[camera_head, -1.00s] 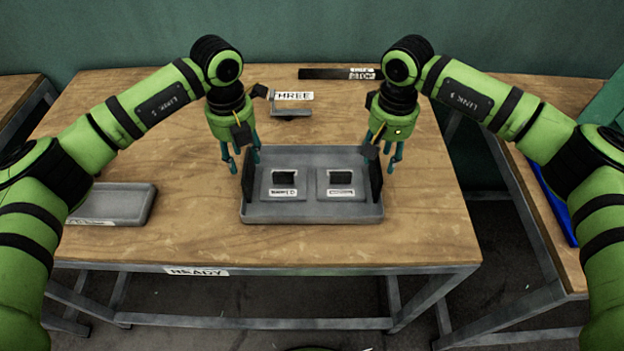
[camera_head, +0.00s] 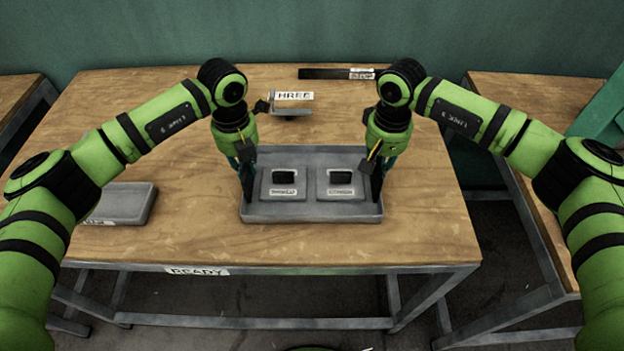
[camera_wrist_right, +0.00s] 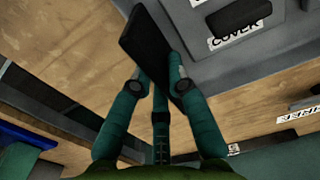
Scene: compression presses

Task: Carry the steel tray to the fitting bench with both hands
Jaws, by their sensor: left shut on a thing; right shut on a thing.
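The grey steel tray (camera_head: 312,213) lies on the wooden table with a black upright handle at each end. Two grey square pieces with dark centres and white labels sit side by side in it. My left gripper (camera_head: 246,170) is shut on the left handle (camera_head: 247,186). My right gripper (camera_head: 380,170) is shut on the right handle (camera_head: 377,187). In the right wrist view its fingers (camera_wrist_right: 158,72) close on the black handle plate (camera_wrist_right: 147,45), and one label reads "COVER". The left fingertips are partly hidden. I cannot tell which bench is the fitting bench.
The wooden table (camera_head: 300,245) carries a "READY" label on its front edge. A shallow grey tray (camera_head: 125,203) lies to the left. A "THREE" sign (camera_head: 293,96) and a black bar (camera_head: 335,73) are at the back. Another bench (camera_head: 525,90) stands right, across a gap.

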